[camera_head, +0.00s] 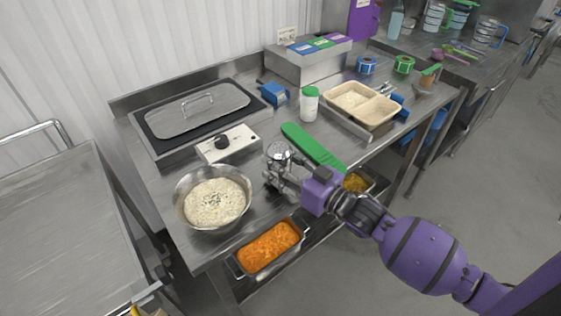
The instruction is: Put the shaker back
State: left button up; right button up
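The shaker (279,152) is a small silvery, round-topped container beside the front right corner of the warmer, above the steel counter. My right gripper (273,179) reaches in from the right, with its fingers around the lower part of the shaker. It appears shut on the shaker, though the fingers and wrist hide much of its lower body. I cannot tell whether its base touches the counter.
A bowl of rice (214,203) with dark specks stands left of the gripper. A green board (312,146), a green-lidded white jar (309,106) and a compartment tray (377,127) are right. A lidded warmer (187,116) is behind.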

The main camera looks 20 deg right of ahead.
jog(key=o, duration=0.4)
jog(key=shift+r, duration=0.25)
jog(key=shift+b+v, duration=0.65)
jog(key=shift+v, duration=5.4)
jog(key=s+d+f+m+g+h, duration=0.1)
jog(key=s+f+m+h, duration=0.2)
jog(key=f, duration=0.5)
jog(key=s+f+m+g+h, duration=0.1)
jog(key=s+f+h, duration=0.2)
jog(key=s+f, duration=0.35)
jog(key=s+a+f+g+h, duration=0.1)
jog(key=s+f+g, duration=0.1)
jog(key=s+f, duration=0.3)
jog(key=s+a+f+m+g+h, duration=0.1)
jog(key=s+f, duration=0.4)
jog(key=s, duration=0.1)
jog(key=s+a+f+g+h, duration=0.1)
jog(key=s+f+g, duration=0.1)
jog(key=s+f, duration=0.3)
jog(key=shift+s+f+m+g, duration=0.2)
jog(key=shift+s+m+g, duration=0.1)
jog(key=shift+s, duration=0.45)
